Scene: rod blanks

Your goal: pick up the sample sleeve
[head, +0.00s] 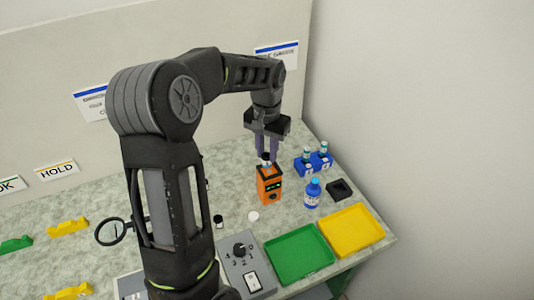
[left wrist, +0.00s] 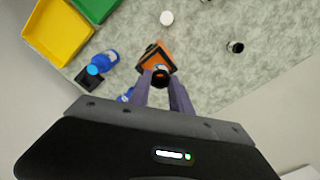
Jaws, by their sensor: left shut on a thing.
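My left gripper (head: 267,157) is shut on a small dark cylinder (left wrist: 160,78), which looks like the sample sleeve. In the head view the sleeve (head: 265,157) is a dark piece between the fingertips, with a pale band below it. It is upright, at the top of an orange device (head: 269,185) with a dark front panel. The device also shows in the left wrist view (left wrist: 152,56), just beyond the fingertips. I cannot tell whether the sleeve is still inside the device or just above it. My right gripper is not in view.
A blue bottle (head: 312,193), a black block (head: 340,190) and a blue rack (head: 313,163) with vials stand right of the device. Green (head: 299,255) and yellow (head: 352,231) trays lie in front. A white disc (head: 253,216) and black-capped vial (head: 219,221) are nearby.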

